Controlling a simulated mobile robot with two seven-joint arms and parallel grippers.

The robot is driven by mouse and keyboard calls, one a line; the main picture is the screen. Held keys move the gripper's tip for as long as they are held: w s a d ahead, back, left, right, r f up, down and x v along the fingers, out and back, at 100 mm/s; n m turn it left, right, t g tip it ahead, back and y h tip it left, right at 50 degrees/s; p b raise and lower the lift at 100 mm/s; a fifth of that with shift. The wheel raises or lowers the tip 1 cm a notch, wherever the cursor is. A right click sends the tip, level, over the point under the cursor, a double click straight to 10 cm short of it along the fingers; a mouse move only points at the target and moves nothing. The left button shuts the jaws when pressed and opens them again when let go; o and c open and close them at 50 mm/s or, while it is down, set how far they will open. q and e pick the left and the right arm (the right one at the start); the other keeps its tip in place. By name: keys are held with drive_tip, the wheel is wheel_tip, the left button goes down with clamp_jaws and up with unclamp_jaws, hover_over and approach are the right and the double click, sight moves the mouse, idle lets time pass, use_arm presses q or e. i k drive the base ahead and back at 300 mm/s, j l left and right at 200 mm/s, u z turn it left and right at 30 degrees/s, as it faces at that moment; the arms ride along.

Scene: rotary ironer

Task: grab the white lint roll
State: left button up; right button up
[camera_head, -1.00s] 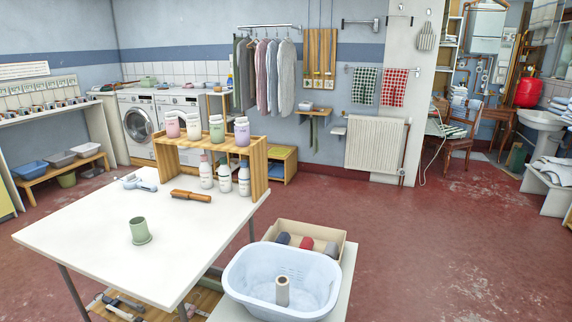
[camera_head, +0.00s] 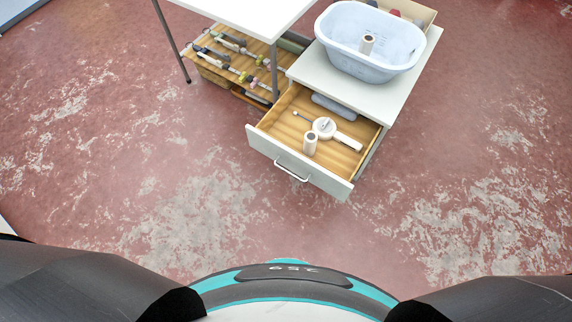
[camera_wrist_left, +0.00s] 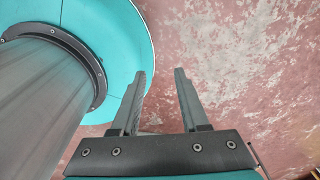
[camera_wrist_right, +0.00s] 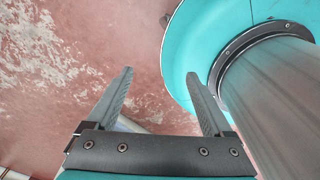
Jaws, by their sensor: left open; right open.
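A small white roll (camera_head: 310,144) stands upright near the front of the open wooden drawer (camera_head: 275,122). Behind it lies a white round-headed tool with a handle (camera_head: 325,128). My right gripper (camera_wrist_right: 159,73) is open and empty too, also over floor. Neither gripper shows in the head view.
The drawer juts out from a white-topped cabinet (camera_head: 402,95) that bears the tub and a cardboard box (camera_head: 420,12). A white table (camera_head: 240,12) with a low wooden shelf of tools (camera_head: 205,62) stands to its left. The floor between my base and the drawer is clear.

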sight(310, 138)
drive_tip(key=i+j+z, duration=0.1)
drive_tip(key=j, duration=0.2)
drive_tip(key=i+j, duration=0.15)
drive_tip(key=j, duration=0.15)
drive_tip(key=i+j+z, duration=0.15)
drive_tip(key=j, duration=0.15)
drive_tip(key=i+j+z, duration=0.1)
drive_tip(key=j, duration=0.2)
drive_tip(key=z, duration=1.2)
